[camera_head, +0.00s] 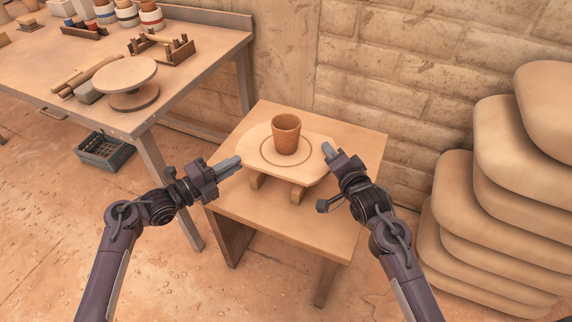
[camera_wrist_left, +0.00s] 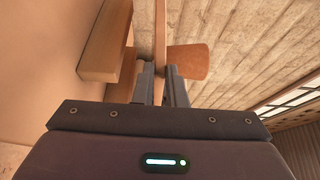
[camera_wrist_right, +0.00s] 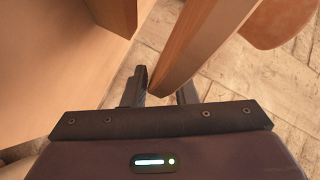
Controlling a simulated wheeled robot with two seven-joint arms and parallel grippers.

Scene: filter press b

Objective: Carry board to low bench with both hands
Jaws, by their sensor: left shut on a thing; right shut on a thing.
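A pale wooden board (camera_head: 305,173) with a dark ring line and two runners underneath is over the low bench (camera_head: 340,125). The runners appear to rest on the bench top, though a small gap is hard to rule out. My right gripper (camera_head: 327,150) is shut on the board's right edge, also seen as the board edge (camera_wrist_right: 195,45) in the right wrist view.
A taller worktable (camera_head: 50,60) at the left holds a turntable (camera_head: 125,75), tools, a wooden rack (camera_head: 160,50) and jars. A dark crate (camera_head: 104,152) sits below it. Stacked sacks (camera_head: 470,215) stand at the right, and a brick wall (camera_head: 390,70) is behind the bench.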

